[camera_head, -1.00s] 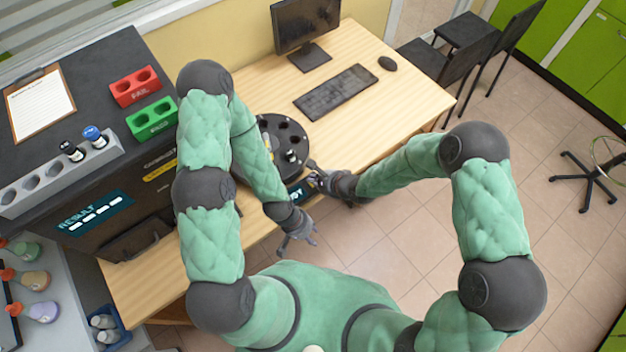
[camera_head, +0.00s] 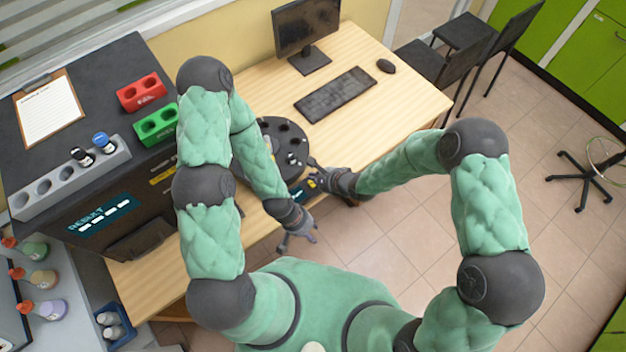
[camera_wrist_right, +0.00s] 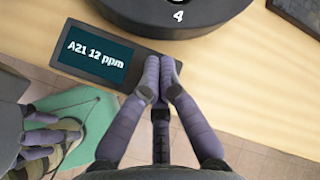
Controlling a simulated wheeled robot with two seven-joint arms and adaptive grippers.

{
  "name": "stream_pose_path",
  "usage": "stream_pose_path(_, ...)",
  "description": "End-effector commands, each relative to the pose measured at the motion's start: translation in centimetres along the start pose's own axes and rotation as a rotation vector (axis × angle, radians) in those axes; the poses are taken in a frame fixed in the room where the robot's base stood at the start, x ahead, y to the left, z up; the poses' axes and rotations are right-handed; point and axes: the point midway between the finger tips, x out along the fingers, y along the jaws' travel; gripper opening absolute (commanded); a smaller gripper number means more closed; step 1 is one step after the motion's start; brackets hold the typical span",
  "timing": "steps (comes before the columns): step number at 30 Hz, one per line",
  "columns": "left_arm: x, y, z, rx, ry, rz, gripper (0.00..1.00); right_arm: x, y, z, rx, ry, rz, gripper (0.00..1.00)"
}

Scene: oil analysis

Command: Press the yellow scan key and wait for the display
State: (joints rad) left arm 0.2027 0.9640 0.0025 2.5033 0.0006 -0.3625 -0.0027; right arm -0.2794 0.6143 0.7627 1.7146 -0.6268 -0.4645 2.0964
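A flat dark reader (camera_wrist_right: 112,55) lies at the table's front edge. Its teal display (camera_wrist_right: 95,52) shows "A21 12 ppm" in the right wrist view. My right gripper (camera_wrist_right: 162,70) has its fingertips together over the reader's right end, and that part of the reader is hidden. I cannot tell whether they touch it. In the head view a small yellow spot (camera_head: 312,183), likely the scan key, shows beside the right gripper's fingertips (camera_head: 317,177). My left gripper (camera_head: 297,244) hangs empty in front of the table edge with its fingers spread.
A black round carousel (camera_head: 270,135) stands right behind the reader. The dark cabinet at left has a "RESULT" panel (camera_head: 105,217) with dashes, and a grey rack (camera_head: 65,182) holding two capped vials. Red (camera_head: 140,92) and green (camera_head: 157,124) holders stand on it.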

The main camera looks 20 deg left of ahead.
Motion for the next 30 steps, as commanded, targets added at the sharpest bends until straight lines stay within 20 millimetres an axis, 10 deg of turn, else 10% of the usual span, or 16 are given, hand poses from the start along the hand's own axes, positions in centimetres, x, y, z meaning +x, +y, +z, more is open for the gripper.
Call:
stream_pose_path(12, -3.5, 1.2, 0.1, 0.000, 0.000, 0.000, 0.40, -2.5, -1.8, 1.8, 0.001, 0.000, 0.001, 0.00)
stream_pose_path(30, -3.3, 1.2, 0.1, 0.000, 0.000, 0.000, 0.40, -2.4, -1.8, 1.8, 0.000, 0.000, 0.000, 0.00)
